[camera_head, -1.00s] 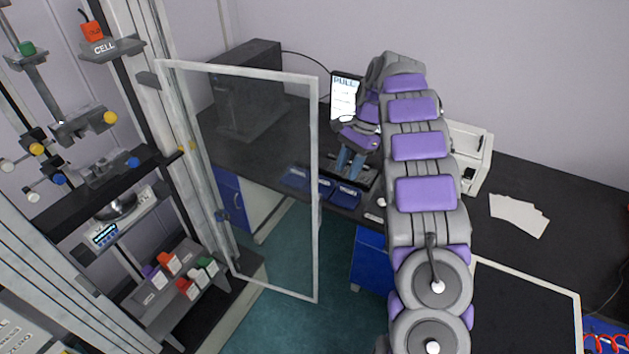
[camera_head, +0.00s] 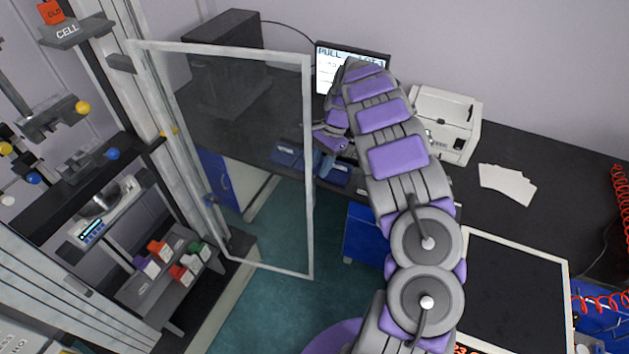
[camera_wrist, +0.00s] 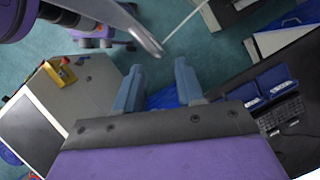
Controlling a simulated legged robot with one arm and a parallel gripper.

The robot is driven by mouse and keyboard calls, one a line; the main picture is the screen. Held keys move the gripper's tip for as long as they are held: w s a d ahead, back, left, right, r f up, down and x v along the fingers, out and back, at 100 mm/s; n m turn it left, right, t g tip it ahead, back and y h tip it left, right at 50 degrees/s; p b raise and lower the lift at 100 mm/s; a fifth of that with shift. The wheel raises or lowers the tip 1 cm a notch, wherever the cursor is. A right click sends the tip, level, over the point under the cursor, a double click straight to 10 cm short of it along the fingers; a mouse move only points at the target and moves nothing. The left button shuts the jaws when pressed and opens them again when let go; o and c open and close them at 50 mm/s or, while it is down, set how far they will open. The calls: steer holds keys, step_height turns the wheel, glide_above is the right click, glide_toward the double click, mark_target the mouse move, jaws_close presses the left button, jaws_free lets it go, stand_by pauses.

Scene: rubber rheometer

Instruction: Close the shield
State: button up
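The shield (camera_head: 309,190) is a clear panel in a pale frame, hinged on the tall machine frame at the left. It stands open, swung out over the floor. My gripper (camera_head: 325,164) is just right of its free edge in the head view, with the fingers pointing down. In the wrist view my gripper (camera_wrist: 159,68) has its two blue-grey fingers apart with nothing between them. A pale bar (camera_wrist: 140,30) crosses just beyond the fingertips; it may be the shield's frame, but I cannot tell for sure.
A black bench with a monitor (camera_head: 350,72), a white printer (camera_head: 440,122) and blue trays (camera_head: 333,176) lies behind my gripper. The machine's shelf at left holds several small colored blocks (camera_head: 181,272). The teal floor (camera_head: 285,300) below the shield is clear.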

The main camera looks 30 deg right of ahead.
steer(key=x, duration=0.6)
steer(key=shift+a+f, duration=0.1)
steer(key=shift+a, duration=0.1)
steer(key=shift+d+f, duration=0.2)
steer(key=shift+f, duration=0.05)
steer(key=shift+a, duration=0.1)
steer(key=shift+c, duration=0.4)
steer(key=shift+a, duration=0.15)
steer(key=c, duration=0.3)
jaws_close()
